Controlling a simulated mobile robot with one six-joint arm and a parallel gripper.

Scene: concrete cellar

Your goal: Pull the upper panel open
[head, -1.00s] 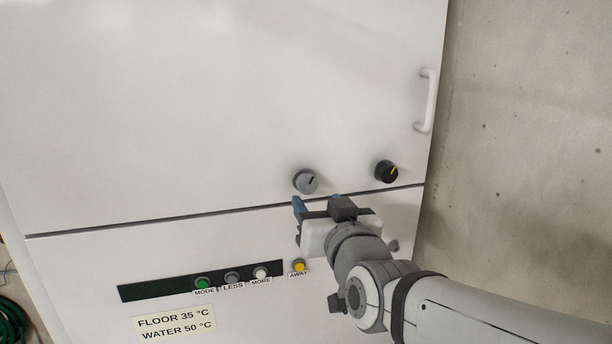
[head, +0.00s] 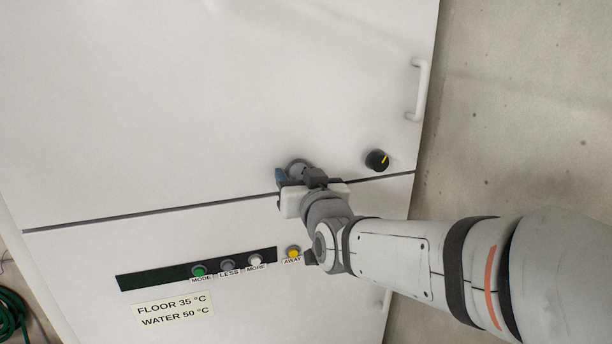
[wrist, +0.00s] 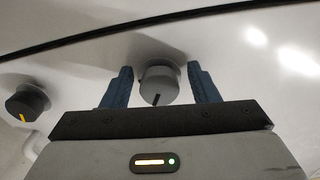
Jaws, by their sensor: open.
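The upper panel (head: 200,100) is a large white door that looks shut, above a dark seam. Its white bar handle (head: 419,91) stands upright near its right edge. A grey knob (head: 298,168) and a black knob with a yellow mark (head: 377,160) sit low on the panel. My gripper (head: 297,177) is open in front of the grey knob and partly hides it. In the wrist view the blue fingertips (wrist: 160,88) stand on either side of the grey knob (wrist: 158,84), with gaps showing. The black knob (wrist: 27,102) is off to the left there.
Below the seam is a lower white panel (head: 80,250) with a dark strip, several buttons (head: 228,265) and a label reading FLOOR 35 °C, WATER 50 °C (head: 174,310). A concrete wall (head: 520,120) is at the right. A green hose (head: 12,315) lies at lower left.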

